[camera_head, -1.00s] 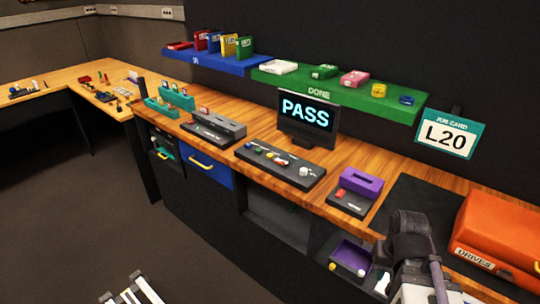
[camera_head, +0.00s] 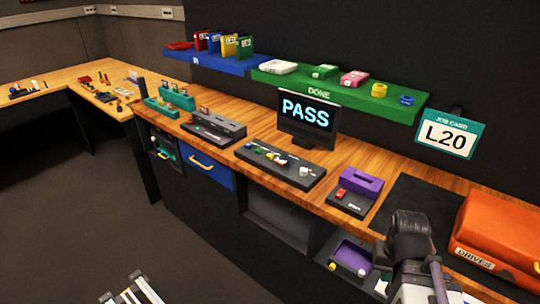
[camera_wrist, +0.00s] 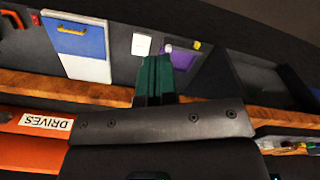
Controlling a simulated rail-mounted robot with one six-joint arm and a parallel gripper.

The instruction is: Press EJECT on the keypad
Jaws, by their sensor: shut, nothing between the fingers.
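No EJECT label can be read in either view, so I cannot tell which key it is. A dark control panel (camera_head: 282,160) with several small knobs and buttons lies on the wooden bench in front of the PASS monitor (camera_head: 307,111). A smaller dark unit (camera_head: 347,203) with a red part and a purple box (camera_head: 362,183) behind it sits to its right. My gripper (camera_wrist: 153,80) shows dark green fingers in the wrist view, shut and empty. It is above the bench front, apart from both panels. In the head view my arm hides the fingers.
An orange DRIVES case (camera_head: 500,235) stands at the bench's right end, close to my arm. A long grey device (camera_head: 213,128) lies left of the panel. A green DONE shelf (camera_head: 330,88) hangs above. Open bays and a blue drawer (camera_head: 207,168) are below.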

